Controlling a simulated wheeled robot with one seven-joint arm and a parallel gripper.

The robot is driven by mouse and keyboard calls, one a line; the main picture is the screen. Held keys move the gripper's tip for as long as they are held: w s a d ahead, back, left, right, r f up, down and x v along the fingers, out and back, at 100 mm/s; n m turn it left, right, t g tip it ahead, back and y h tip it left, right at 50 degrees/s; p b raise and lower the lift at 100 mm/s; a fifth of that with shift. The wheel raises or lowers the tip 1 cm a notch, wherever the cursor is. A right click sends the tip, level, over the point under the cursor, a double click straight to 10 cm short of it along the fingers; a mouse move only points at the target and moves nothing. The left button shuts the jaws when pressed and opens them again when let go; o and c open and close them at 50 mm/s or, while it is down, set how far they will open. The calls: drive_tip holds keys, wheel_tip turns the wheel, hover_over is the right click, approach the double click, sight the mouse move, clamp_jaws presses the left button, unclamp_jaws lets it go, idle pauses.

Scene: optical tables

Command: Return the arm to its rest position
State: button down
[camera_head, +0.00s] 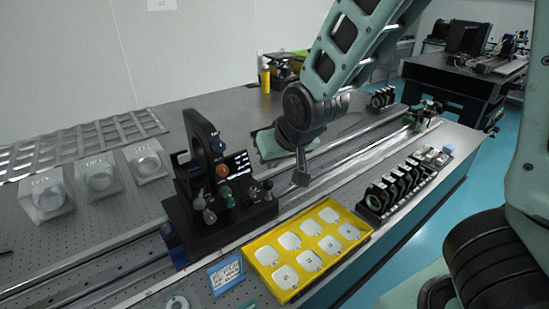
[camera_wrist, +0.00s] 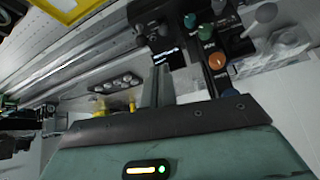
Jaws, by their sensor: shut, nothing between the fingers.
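My arm (camera_head: 345,50) reaches in from the top right over the optical table (camera_head: 120,255). My gripper (camera_head: 300,172) points down above the rail, just right of the black optical mount with coloured knobs (camera_head: 215,180), and looks apart from it. It is shut with nothing held. In the wrist view my gripper's fingers (camera_wrist: 157,88) show as a narrow grey shape in the middle. The mount's knobs (camera_wrist: 217,60) show at the upper right there.
A yellow tray (camera_head: 262,272) with several white pieces lies at the front, next to a blue label card (camera_head: 226,274). A row of black mounts (camera_head: 400,188) stands right of it. Clear boxes (camera_head: 100,175) stand at the left. Another table (camera_head: 450,85) is behind.

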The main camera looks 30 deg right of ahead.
drive_tip(key=s+a+n+g, duration=0.3)
drive_tip(key=s+a+n, duration=0.1)
drive_tip(key=s, duration=0.7)
drive_tip(key=s+a+n+g, duration=0.3)
drive_tip(key=s+a+n, duration=0.1)
drive_tip(key=s, duration=0.8)
drive_tip(key=shift+a+r+g, duration=0.15)
drive_tip(key=shift+a+g, duration=0.25)
drive_tip(key=shift+a, duration=0.3)
